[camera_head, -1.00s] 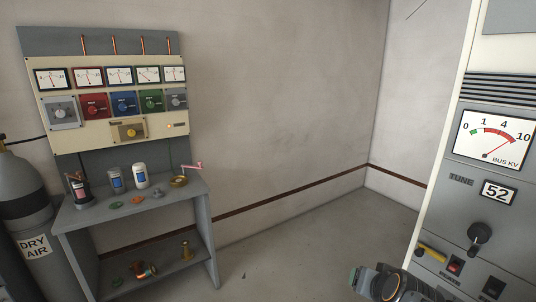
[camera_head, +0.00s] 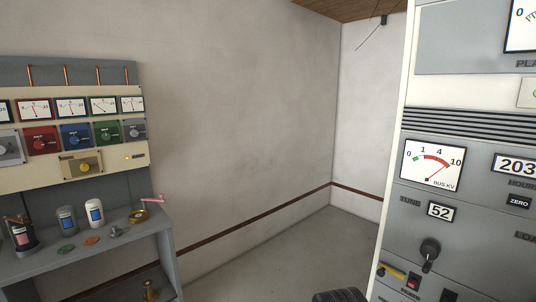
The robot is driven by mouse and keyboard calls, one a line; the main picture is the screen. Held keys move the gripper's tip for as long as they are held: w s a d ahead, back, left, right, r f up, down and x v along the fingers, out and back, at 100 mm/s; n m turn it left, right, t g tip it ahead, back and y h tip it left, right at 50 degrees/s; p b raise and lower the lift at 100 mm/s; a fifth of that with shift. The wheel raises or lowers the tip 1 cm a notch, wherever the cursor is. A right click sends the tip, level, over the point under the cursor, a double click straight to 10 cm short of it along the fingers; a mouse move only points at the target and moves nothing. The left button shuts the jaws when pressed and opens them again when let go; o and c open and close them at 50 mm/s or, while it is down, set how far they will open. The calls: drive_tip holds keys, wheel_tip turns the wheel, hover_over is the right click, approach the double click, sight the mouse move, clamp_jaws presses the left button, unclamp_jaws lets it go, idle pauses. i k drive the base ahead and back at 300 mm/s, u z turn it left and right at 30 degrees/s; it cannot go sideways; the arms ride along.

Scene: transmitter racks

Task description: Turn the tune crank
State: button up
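The tune crank (camera_head: 429,250) is a black crank with a round knob on the grey rack front at the right. It sits below the TUNE label and the small counter (camera_head: 441,211), which reads 52. My gripper is not in view. Only a dark ribbed piece, which looks like part of my arm, shows at the bottom edge, left of the rack and below the crank. Nothing is seen touching the crank.
The rack has a BUS KV meter (camera_head: 433,164) above the counter, and a yellow lever (camera_head: 390,270) and red switch (camera_head: 413,281) below the crank. A bench (camera_head: 160,225) with jars stands at left under a meter panel (camera_head: 75,183). The floor between is clear.

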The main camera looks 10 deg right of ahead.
sight(430, 249)
drive_tip(key=u, duration=1.15)
drive_tip(key=k, duration=0.65)
drive_tip(key=z, duration=0.05)
